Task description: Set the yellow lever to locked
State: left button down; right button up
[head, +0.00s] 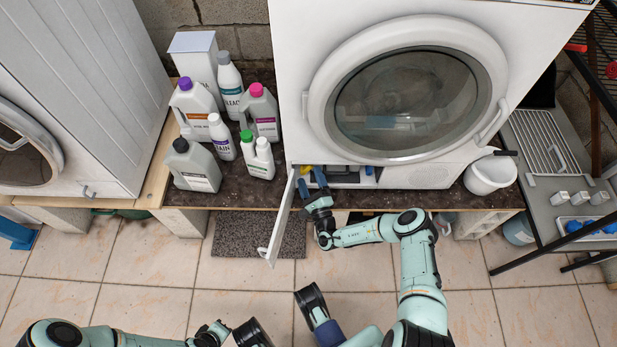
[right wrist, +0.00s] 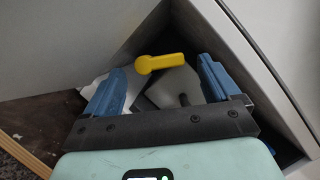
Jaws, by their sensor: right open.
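The yellow lever (right wrist: 160,62) is a short bar with a rounded end. It lies nearly crosswise in the right wrist view, inside a low dark recess at the foot of the white washing machine (head: 292,60). A bit of it shows in the head view (head: 304,170), mostly hidden by my gripper. My right gripper (head: 312,181) is open at the recess mouth. Its two blue fingers (right wrist: 162,70) stand either side of the lever, and I see no clear contact.
An open white flap (head: 282,217) juts out just left of my right gripper. Several bottles (head: 195,167) stand left of the machine. A white bucket (head: 490,174) stands to its right, near a metal rack (head: 562,212). The tiled floor in front is mostly clear.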

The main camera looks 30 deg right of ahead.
pick_arm(q)
jog(key=shift+w+a+f, duration=0.2)
jog(key=shift+w+f, duration=0.05)
jog(key=shift+w, duration=0.1)
pick_arm(e)
jog(key=shift+x, duration=0.8)
jog(key=c, duration=1.1)
jog(key=shift+o, duration=0.2)
